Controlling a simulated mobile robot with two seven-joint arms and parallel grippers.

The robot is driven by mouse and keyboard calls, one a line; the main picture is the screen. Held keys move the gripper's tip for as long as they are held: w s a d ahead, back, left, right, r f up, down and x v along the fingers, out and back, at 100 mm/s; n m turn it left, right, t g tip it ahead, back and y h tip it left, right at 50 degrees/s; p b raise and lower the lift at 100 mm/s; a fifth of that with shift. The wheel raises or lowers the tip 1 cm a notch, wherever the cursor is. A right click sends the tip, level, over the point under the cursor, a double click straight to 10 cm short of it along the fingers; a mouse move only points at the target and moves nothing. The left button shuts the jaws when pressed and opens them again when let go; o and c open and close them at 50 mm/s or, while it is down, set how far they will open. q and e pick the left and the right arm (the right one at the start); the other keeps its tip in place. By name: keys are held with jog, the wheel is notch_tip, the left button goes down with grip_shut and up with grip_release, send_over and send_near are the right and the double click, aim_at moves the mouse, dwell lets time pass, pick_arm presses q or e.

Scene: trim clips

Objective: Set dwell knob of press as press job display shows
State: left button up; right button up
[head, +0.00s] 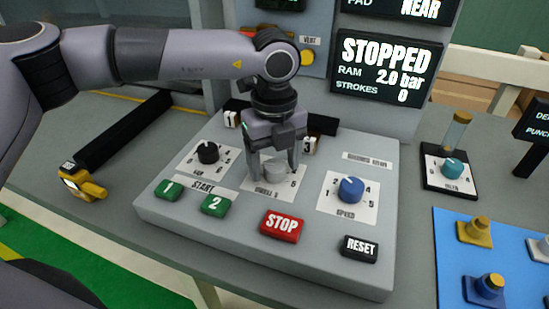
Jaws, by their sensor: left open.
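My left gripper (274,166) points down over the press panel (330,262), its fingers on either side of a pale grey knob (274,172). The jaws are open; I cannot tell whether they touch the knob. The label under this knob is small and blurred, perhaps dwell, and the gripper hides most of its scale, with a 5 at the right. A black knob (208,152) sits to its left and a blue SPEED knob (351,189) to its right. A press display (386,67) reads STOPPED, RAM 2.0 bar, STROKES 0. A screen above (405,8) is cut off, showing PAD NEAR. My right gripper is out of view.
Green buttons 1 (168,189) and 2 (214,204), a red STOP (282,225) and a black RESET (359,248) lie in front of the knobs. A teal knob (453,168) stands at right. A dark sign (535,120) is cut off at the right edge.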

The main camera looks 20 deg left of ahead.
pick_arm(q)
jog(key=c, duration=1.1)
jog(key=shift+o, duration=0.2)
